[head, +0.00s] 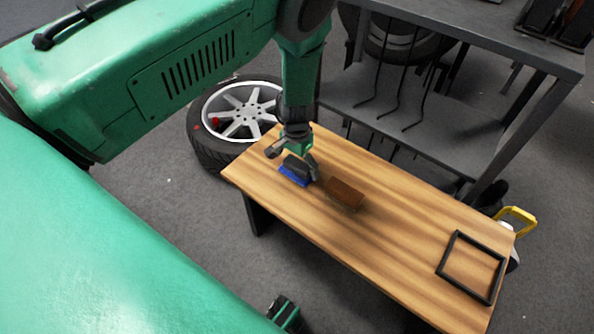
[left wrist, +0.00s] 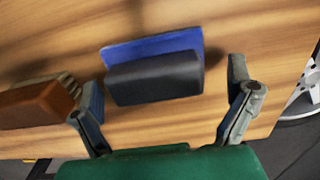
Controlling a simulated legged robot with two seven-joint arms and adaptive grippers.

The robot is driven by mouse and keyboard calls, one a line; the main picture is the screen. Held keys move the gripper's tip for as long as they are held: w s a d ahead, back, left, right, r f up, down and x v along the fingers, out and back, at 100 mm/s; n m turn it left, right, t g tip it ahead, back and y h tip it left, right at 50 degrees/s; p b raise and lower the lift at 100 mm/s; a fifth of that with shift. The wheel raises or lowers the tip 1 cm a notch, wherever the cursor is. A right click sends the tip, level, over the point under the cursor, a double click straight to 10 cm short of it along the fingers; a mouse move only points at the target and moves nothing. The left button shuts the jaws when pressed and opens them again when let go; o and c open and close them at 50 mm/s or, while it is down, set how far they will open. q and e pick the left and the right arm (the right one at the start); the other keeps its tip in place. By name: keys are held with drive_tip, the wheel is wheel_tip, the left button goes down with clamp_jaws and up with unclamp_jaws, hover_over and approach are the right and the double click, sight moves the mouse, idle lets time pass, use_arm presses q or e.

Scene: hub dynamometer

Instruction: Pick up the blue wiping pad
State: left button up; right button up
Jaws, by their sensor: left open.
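The blue wiping pad (head: 294,174) has a dark grey grip block on its blue base and lies on the wooden table (head: 400,235) near its far left end. It also shows in the left wrist view (left wrist: 153,72), flat on the wood. My left gripper (head: 292,163) is above the pad and partly hides it. In the left wrist view the left gripper (left wrist: 165,100) is open, one finger on each side of the pad's grip and apart from it.
A brown block brush (head: 345,194) lies close to the right of the pad. A black square frame (head: 470,267) lies at the table's right end. A wheel (head: 235,112) rests on the floor behind, and a grey shelf (head: 420,110) stands at the back. The table's middle is clear.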

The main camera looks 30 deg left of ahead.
sight(298, 163)
use_arm(q)
drive_tip(key=shift+d+r, duration=0.1)
drive_tip(key=shift+d, duration=0.25)
drive_tip(key=shift+c, duration=1.2)
drive_tip(key=c, duration=1)
use_arm(e)
drive_tip(key=shift+d, duration=0.25)
use_arm(q)
drive_tip(key=shift+a, duration=0.2)
drive_tip(key=shift+r, duration=0.3)
wheel_tip(298, 163, up, 10)
drive_tip(key=p, duration=0.4)
drive_tip(key=shift+d+f, duration=0.1)
drive_tip(key=shift+f, duration=0.15)
use_arm(e)
wheel_tip(298, 163, up, 4)
drive_tip(key=shift+f, duration=0.15)
